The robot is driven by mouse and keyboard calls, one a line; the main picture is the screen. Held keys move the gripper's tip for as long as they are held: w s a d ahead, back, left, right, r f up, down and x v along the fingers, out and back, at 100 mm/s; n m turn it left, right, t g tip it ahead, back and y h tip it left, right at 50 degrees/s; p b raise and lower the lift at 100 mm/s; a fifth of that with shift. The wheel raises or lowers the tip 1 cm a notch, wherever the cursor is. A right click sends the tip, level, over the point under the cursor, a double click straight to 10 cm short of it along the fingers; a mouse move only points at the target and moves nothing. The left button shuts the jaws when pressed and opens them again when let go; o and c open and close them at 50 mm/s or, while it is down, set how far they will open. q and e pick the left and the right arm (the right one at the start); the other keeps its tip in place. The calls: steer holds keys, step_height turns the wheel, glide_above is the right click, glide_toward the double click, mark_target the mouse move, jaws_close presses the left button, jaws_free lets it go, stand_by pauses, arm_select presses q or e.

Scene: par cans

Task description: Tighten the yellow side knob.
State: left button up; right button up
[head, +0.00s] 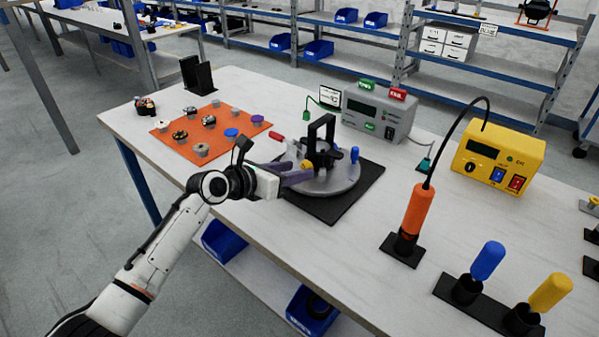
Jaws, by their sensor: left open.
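A black fixture (321,138) stands on a round grey plate (343,182) near the middle of the table. A red knob (277,140) sticks out on its left and a blue knob (354,155) on its right. A small yellowish spot (306,165), perhaps the yellow side knob, shows right at my left gripper's fingertips. My left gripper (308,174) has purple fingers and is open, at the near left side of the fixture. The fingers hide part of that side, and I cannot tell whether they touch the knob. My right gripper is out of view.
An orange mat (172,143) with several small parts lies to the left. A grey box (378,112) and a yellow box (497,158) stand behind and right. An orange screwdriver (415,212) stands upright in a holder. Blue (487,261) and yellow (550,292) handled tools stand front right.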

mark_target(307, 166)
arm_select(q)
steer(key=shift+x, duration=0.95)
steer(key=shift+w+d+f+b, duration=0.1)
steer(key=shift+w+d+b, duration=0.05)
steer(key=shift+b, duration=0.15)
steer(key=shift+w, duration=0.1)
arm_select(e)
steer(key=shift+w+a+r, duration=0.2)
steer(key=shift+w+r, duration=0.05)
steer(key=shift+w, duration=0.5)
arm_select(q)
steer(key=shift+c, duration=0.3)
